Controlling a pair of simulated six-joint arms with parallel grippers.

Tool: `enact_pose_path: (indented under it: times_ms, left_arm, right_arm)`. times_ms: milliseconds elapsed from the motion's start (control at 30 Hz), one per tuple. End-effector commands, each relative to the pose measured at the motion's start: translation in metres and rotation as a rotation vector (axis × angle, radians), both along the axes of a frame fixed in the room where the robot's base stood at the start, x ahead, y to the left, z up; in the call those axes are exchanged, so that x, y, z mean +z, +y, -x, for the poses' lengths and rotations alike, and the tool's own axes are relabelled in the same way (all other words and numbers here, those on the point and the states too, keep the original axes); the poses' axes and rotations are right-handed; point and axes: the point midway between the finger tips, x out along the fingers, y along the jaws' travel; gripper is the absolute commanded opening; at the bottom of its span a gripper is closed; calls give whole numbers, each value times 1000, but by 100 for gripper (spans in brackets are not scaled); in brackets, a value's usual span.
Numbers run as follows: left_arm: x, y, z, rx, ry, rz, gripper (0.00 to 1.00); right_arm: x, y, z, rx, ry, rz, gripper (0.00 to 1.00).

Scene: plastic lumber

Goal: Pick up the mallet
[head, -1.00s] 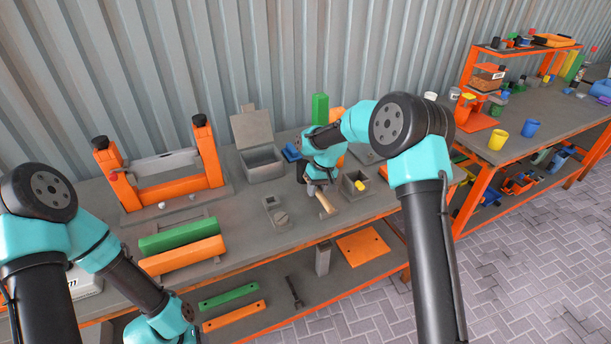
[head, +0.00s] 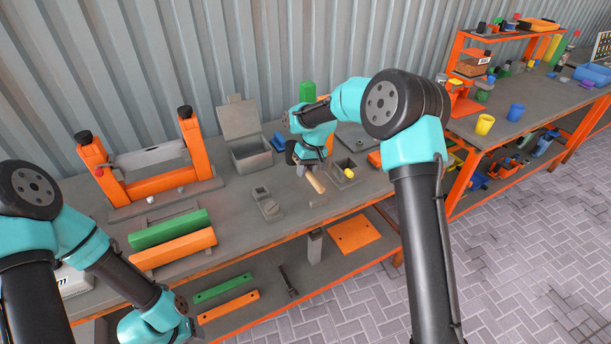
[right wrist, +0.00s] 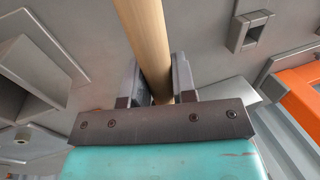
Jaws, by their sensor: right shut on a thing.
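The mallet has a pale wooden handle (head: 316,182) and what looks like a dark head (head: 291,154), mostly hidden behind my right wrist. My right gripper (head: 308,169) is shut on the handle, which slants toward the bench's front. In the right wrist view, the handle (right wrist: 147,40) runs between the two fingers of the gripper (right wrist: 157,82). The mallet seems to be a little above the bench, though the exact gap cannot be told.
A grey bin (head: 345,174) with a yellow piece stands just right of the mallet. A small grey holder (head: 267,204) is to its left, and an open grey box (head: 250,155) behind. Green (head: 169,229) and orange (head: 173,249) planks lie at left. The bench front is mostly clear.

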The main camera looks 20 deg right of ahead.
Motion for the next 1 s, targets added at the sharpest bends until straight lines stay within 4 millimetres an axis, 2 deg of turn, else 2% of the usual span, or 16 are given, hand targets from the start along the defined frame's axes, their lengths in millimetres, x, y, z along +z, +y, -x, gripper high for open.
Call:
enact_pose_path:
  times_ms: [267,700,833,1000]
  left_arm:
    - [0,0,0,0,0,0,50]
    - [0,0,0,0,0,0,50]
    - [0,0,0,0,0,0,50]
    - [0,0,0,0,0,0,50]
  right_arm:
    - [3,12,39,4,3,1,0]
    - [11,38,127,5,3,1,0]
    - [12,43,143,4,3,1,0]
    - [13,46,152,2,2,-1,0]
